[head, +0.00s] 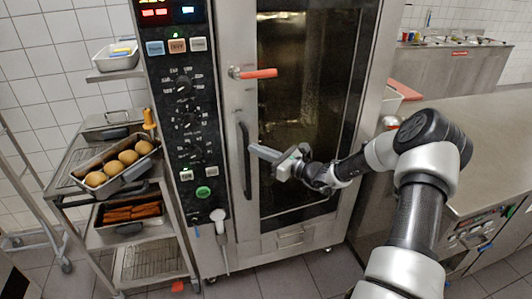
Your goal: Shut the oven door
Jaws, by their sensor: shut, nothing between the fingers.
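The oven door (325,40) is a tall steel-framed door with a dark glass window. A red-gripped lever (258,73) is at its upper left and a black vertical handle (245,175) is on its left side. I cannot tell from this view whether the door sits fully flush with the oven body. My gripper (256,151) is shut and empty. It is in front of the door, with its tips just right of the black handle in the picture. I cannot tell whether it touches the door.
The oven's control panel (187,110) has several knobs and buttons. Left of it, a rack trolley (75,205) holds a pan of buns (122,164) and a tray of brown sticks (131,213). A steel counter (485,135) stands at the right. Tiled floor shows in front of the oven.

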